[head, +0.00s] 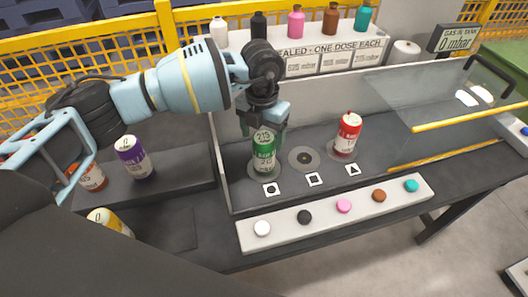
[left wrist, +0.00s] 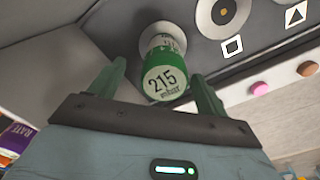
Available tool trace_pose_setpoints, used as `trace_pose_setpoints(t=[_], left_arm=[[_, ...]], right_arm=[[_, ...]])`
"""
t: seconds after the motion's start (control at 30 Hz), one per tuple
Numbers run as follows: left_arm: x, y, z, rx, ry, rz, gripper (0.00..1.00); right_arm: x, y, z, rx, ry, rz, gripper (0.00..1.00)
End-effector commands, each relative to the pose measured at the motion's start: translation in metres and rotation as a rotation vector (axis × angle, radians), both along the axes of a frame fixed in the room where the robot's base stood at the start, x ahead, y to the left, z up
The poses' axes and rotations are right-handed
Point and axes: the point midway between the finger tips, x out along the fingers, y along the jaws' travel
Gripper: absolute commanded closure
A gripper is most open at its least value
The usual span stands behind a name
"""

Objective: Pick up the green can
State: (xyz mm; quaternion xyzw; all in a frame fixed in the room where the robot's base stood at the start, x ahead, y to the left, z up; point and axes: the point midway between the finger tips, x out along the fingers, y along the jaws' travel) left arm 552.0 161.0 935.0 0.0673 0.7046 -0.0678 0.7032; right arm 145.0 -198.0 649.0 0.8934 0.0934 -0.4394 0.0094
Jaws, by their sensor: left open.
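The green can (head: 264,152) stands upright on the round spot marked with a circle, at the left end of the walled bench. In the left wrist view its top reads 215 (left wrist: 163,80). My left gripper (head: 262,128) is above the can, pointing down, with its fingers around or beside the can's upper part. In the left wrist view the open fingers (left wrist: 158,92) lie on either side of the can's top, with gaps showing. The can's far side is hidden. My right gripper is not in view.
A red can (head: 347,135) stands on the triangle spot; the square spot (head: 304,159) between is empty. A purple can (head: 134,157) stands on the left ledge, with orange (head: 93,177) and yellow (head: 110,221) cans nearby. A strip of coloured buttons (head: 325,223) runs along the front.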

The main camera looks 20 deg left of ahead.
Motion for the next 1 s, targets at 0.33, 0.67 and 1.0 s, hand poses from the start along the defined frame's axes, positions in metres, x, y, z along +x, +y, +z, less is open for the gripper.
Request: trace_pose_setpoints(t=[0.33,0.67,1.0], left_arm=[[-0.004,-0.004,-0.023,0.001,0.001,-0.001,0.23],[-0.004,-0.006,-0.054,0.001,-0.001,0.0,0.23],[-0.004,-0.006,-0.054,0.001,-0.002,0.0,0.43]], right_arm=[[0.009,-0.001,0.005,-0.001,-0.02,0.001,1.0],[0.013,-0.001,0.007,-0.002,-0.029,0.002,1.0],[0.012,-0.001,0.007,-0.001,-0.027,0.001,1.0]])
